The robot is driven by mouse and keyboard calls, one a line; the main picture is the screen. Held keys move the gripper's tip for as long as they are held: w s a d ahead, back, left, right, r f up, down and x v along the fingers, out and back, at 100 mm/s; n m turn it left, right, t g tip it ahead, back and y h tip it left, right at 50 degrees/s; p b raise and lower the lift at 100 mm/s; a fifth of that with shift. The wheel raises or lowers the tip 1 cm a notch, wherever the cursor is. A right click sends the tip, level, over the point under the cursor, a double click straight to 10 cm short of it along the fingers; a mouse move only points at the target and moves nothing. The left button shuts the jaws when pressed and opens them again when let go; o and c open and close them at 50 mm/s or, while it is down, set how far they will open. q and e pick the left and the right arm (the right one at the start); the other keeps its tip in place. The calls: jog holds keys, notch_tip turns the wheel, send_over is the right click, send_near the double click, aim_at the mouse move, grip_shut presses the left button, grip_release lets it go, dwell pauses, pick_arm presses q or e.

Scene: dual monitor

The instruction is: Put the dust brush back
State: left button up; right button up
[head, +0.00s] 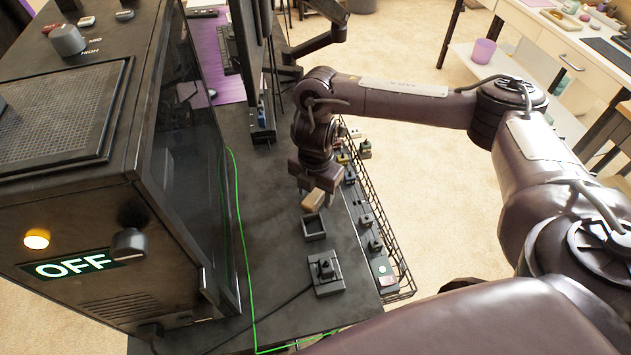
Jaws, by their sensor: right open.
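My right gripper (316,190) reaches in from the right and points down over the dark desk. It is open. A small tan block-like thing (313,199), perhaps the dust brush, lies at its fingertips. Its bristles are not visible, and I cannot tell whether the fingers touch it. A small dark open-topped tray (314,228) sits on the desk just in front of it and looks empty. My left gripper is not in view.
A large dark machine with an OFF label (75,263) fills the left. A black wire rack (372,212) with small parts runs along the desk's right edge. A dark device with a knob (325,272) and a green cable (241,240) are on the desk (284,255).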

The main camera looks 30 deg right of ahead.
aim_at(315, 193)
notch_tip(315, 193, up, 13)
jog(key=p, duration=0.4)
dwell(0.4)
